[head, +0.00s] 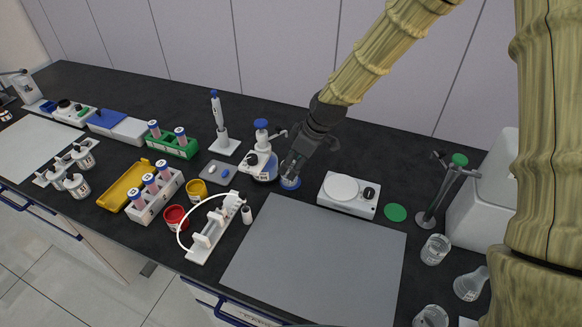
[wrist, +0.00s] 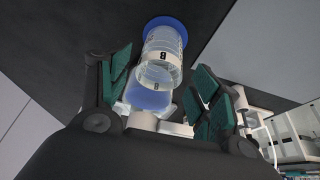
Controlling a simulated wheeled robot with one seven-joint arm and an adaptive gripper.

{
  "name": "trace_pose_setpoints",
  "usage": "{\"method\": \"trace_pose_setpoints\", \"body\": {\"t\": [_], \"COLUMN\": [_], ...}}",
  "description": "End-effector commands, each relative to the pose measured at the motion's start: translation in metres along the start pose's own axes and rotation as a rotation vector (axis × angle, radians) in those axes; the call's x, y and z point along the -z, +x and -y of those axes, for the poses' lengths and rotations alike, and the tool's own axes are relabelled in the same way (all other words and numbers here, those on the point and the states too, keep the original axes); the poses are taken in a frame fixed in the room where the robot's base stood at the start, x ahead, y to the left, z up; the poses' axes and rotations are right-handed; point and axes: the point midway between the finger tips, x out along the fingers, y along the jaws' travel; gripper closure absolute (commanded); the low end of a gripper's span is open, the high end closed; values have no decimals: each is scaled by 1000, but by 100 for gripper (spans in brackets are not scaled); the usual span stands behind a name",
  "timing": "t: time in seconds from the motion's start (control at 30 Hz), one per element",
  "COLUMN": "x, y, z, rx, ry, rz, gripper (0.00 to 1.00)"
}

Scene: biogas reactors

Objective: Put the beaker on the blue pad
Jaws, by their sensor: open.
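A clear glass beaker (wrist: 162,58) with a black letter B on its label stands upright on the round blue pad (wrist: 166,22) in the wrist view. In the head view the beaker (head: 290,178) is small and partly hidden by my gripper, with the blue pad (head: 290,185) showing around its base. My gripper (head: 296,165) is open and close to the beaker. In the wrist view its green-padded fingers (wrist: 162,84) are spread to either side, and the beaker shows between and just past the tips. I cannot tell whether any finger touches it.
A blue-capped dispenser bottle (head: 263,160) stands close left of my gripper. A white balance (head: 349,194) and a green pad (head: 395,212) are to the right. A large grey mat (head: 315,260) lies clear in front. Another beaker (head: 435,249) and a flask (head: 470,284) stand at the right.

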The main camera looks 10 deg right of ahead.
Motion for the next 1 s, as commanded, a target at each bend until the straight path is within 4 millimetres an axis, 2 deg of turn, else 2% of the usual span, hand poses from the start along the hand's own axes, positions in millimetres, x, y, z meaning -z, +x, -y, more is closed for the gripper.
{"method": "trace_pose_setpoints", "body": {"t": [0.6, 0.8, 1.0], "x": [0, 0, 0], "y": [-75, -90, -95], "z": [-1, -1, 0], "rx": [-2, -1, 0], "ry": [0, 0, 0], "rz": [-2, -1, 0], "gripper": [36, 36, 36]}}
